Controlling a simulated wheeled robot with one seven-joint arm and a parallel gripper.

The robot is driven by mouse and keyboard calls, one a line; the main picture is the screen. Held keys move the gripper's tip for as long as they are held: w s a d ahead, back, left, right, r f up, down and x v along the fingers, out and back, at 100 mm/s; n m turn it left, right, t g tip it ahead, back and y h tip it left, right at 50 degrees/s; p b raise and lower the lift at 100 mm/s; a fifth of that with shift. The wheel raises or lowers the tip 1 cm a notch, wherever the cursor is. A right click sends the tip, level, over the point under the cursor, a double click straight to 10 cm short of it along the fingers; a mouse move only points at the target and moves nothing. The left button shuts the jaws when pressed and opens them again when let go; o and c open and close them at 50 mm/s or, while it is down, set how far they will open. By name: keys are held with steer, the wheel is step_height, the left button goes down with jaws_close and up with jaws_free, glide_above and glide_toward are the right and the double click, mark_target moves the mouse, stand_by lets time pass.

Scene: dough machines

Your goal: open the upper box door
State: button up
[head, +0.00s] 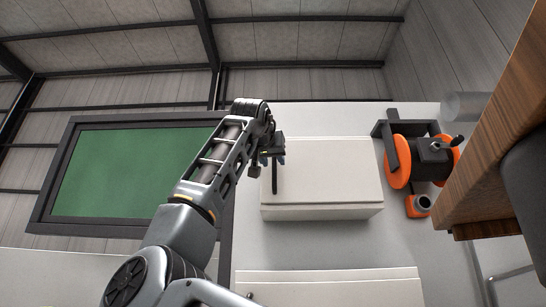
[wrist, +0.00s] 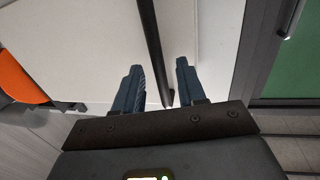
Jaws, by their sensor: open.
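The upper box (head: 335,170) is a white box on the white wall panel in the head view. Its front door looks shut. A dark vertical bar handle (head: 275,180) is at the door's left side. My gripper (head: 272,157) is at the upper part of this handle. In the wrist view, my gripper (wrist: 159,64) is open, with its two blue fingers on either side of the dark handle (wrist: 151,45). The handle runs between the fingers, with a visible gap to each. It does not look gripped. The white door face (wrist: 90,45) is behind.
A second white box (head: 330,287) is below, cut off by the frame. Orange wheels on a black machine (head: 432,152) are at the right, beside a wooden edge (head: 490,160). A dark-framed green panel (head: 130,170) is at the left.

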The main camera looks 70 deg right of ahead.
steer(key=shift+w+d, duration=0.1)
steer(key=shift+d, duration=0.3)
steer(key=shift+c, duration=0.2)
jaws_close()
